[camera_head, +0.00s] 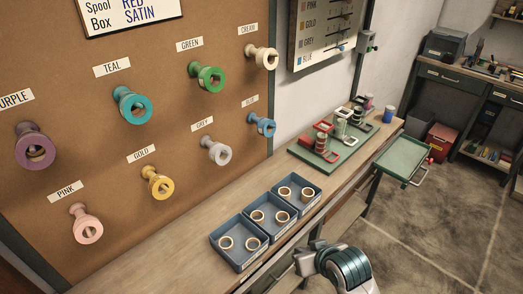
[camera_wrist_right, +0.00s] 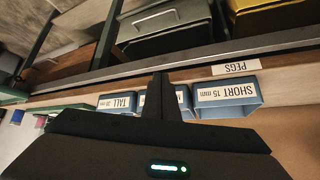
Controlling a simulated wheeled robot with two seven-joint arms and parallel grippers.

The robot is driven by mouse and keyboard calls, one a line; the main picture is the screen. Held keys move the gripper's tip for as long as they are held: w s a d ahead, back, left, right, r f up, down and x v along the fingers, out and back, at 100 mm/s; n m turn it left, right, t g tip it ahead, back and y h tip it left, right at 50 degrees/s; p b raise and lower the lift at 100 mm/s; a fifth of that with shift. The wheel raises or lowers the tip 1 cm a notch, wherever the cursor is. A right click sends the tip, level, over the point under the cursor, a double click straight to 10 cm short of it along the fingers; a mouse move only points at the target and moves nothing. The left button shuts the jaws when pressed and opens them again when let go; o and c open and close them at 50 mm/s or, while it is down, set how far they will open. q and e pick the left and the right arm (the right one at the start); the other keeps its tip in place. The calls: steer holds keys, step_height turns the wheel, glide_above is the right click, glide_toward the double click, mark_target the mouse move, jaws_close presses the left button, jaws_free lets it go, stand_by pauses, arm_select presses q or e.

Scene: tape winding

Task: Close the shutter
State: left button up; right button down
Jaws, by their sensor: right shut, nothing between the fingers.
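I cannot make out a shutter in either view. My right gripper (camera_head: 316,245) is low in the head view, at the front edge of the workbench (camera_head: 345,185), just right of the blue bins. In the right wrist view its fingers (camera_wrist_right: 161,92) are together with nothing between them. A grey case with a handle (camera_wrist_right: 165,35) lies past the edge. My left gripper is not in view.
A brown pegboard (camera_head: 105,185) with coloured spools stands behind the bench. Blue bins (camera_head: 240,264) with tan rings sit on the bench. A green board with red and grey fixtures (camera_head: 315,160) is farther back. A green side tray (camera_head: 402,157) juts out at right. Open floor (camera_head: 440,225) lies right.

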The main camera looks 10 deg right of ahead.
steer(key=w+a+r+t+y, duration=0.1)
steer(key=w+r+t, duration=0.1)
steer(key=w+r, duration=0.8)
steer(key=w+a+r+t+y, duration=0.1)
steer(key=w+a+r+t, duration=0.15)
steer(key=w+r, duration=0.75)
step_height(320, 180, up, 30)
steer(key=a+t+y, duration=0.2)
steer(key=t, duration=0.2)
steer(key=s+a+r+n+t+y, duration=0.15)
steer(key=s+r, duration=0.25)
steer(key=r, duration=0.9)
steer(key=s+r+n+t+y, duration=0.1)
steer(key=s+r+y, duration=0.15)
steer(key=r, duration=1.05)
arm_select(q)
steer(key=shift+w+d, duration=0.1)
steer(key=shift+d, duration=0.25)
arm_select(e)
steer(key=s+a+r+n+y, duration=0.2)
steer(key=s+r+n+y, duration=0.1)
steer(key=s+r, duration=1.4)
step_height(320, 180, up, 2)
steer(key=shift+s+r+t+y, duration=0.25)
steer(key=shift+t+y, duration=0.05)
steer(key=shift+y, duration=0.4)
steer(key=shift+w+r, duration=0.1)
